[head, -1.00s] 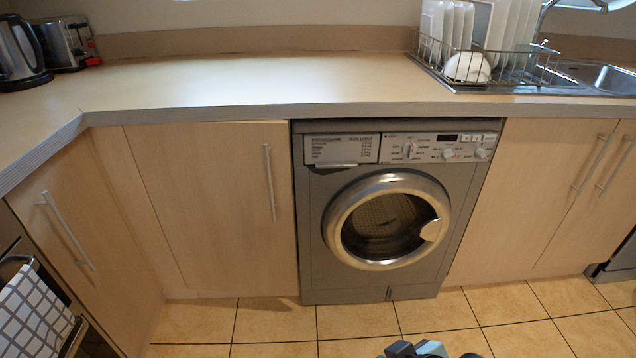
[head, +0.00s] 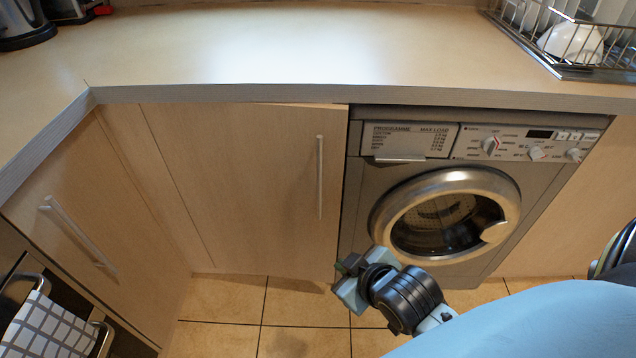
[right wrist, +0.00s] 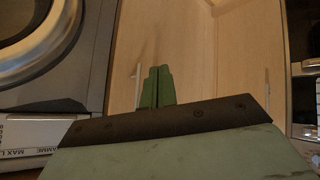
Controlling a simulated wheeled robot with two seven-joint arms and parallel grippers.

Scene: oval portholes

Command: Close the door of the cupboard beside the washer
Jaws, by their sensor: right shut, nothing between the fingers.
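The cupboard door (head: 240,190) is pale wood with an upright bar handle (head: 320,178) near its right edge, left of the washer (head: 440,215). It looks nearly closed; its lower right corner seems to stand slightly out, but the gap is hard to judge. My right gripper (head: 343,268) is in front of the door's lower right corner and the washer's lower left. Its green fingers (right wrist: 156,87) are shut and empty in the right wrist view, pointing towards the door (right wrist: 195,60). Contact with the door cannot be told. My left gripper is not in view.
The worktop (head: 230,50) overhangs the door. Another cupboard front (head: 110,230) with a bar handle stands at an angle on the left, beside an oven with a checked towel (head: 45,330). A dish rack (head: 570,45) is at upper right. Tiled floor (head: 230,300) is clear.

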